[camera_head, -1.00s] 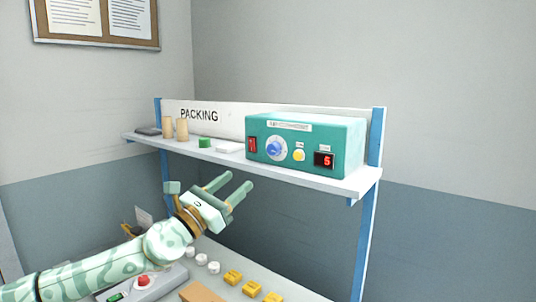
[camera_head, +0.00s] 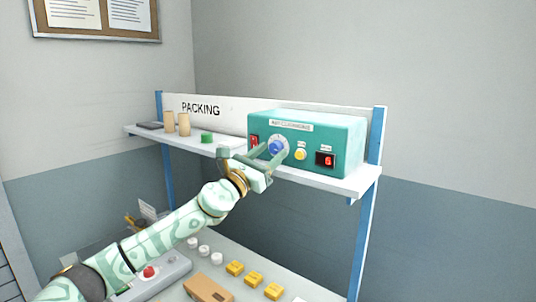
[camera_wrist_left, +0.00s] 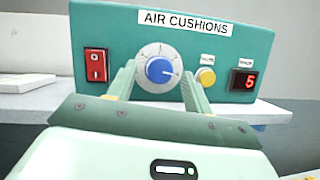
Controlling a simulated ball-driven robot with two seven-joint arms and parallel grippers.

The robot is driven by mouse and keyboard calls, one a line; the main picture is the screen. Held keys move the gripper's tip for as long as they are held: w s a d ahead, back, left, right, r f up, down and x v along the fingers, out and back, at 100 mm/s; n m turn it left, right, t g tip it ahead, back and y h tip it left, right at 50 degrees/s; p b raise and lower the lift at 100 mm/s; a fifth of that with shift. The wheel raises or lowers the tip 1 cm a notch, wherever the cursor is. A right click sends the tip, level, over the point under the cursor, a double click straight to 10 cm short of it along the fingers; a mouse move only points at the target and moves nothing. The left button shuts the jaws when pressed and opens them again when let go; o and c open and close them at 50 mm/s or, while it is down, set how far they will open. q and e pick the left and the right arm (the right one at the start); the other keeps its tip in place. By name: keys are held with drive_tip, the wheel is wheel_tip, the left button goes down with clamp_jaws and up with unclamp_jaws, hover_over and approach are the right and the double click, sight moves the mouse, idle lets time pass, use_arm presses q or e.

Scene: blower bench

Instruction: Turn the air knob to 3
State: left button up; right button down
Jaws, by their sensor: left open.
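The air knob (camera_head: 276,147) is blue on a white dial, on the front of a teal box (camera_head: 341,133). It also shows in the wrist view (camera_wrist_left: 160,70), where its white pointer line points right and slightly down. The dial numerals are too small to read. My right gripper is not in view.
Beside the knob are a red switch (camera_wrist_left: 96,66) and a yellow button (camera_wrist_left: 206,77). The box stands on a white shelf (camera_head: 340,181) with a green item (camera_head: 207,137) and tan cylinders (camera_head: 183,124).

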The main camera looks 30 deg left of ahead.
use_arm(q)
drive_tip(key=c, duration=1)
drive_tip(key=n+y+p, duration=0.1)
drive_tip(key=n, duration=0.1)
drive_tip(key=n+p, duration=0.2)
drive_tip(key=shift+d+r+t+y, duration=0.15)
drive_tip(key=shift+t+y, duration=0.15)
drive_tip(key=shift+y, duration=0.1)
drive_tip(key=n+g+y+p, duration=0.1)
drive_tip(key=n+y+p, duration=0.1)
drive_tip(key=n+p, duration=0.3)
drive_tip(key=n+g+y+p, duration=0.2)
drive_tip(key=n+p, duration=0.3)
drive_tip(key=n, duration=0.3)
drive_tip(key=d+r+n+g+y+p, duration=0.1)
drive_tip(key=n+y+p, duration=0.3)
drive_tip(key=n+p, duration=0.2)
drive_tip(key=shift+n, duration=0.3)
drive_tip(key=shift+f+n+g+p, duration=0.15)
drive_tip(key=shift+n+g+p, duration=0.55)
drive_tip(key=shift+n+p, duration=0.6)
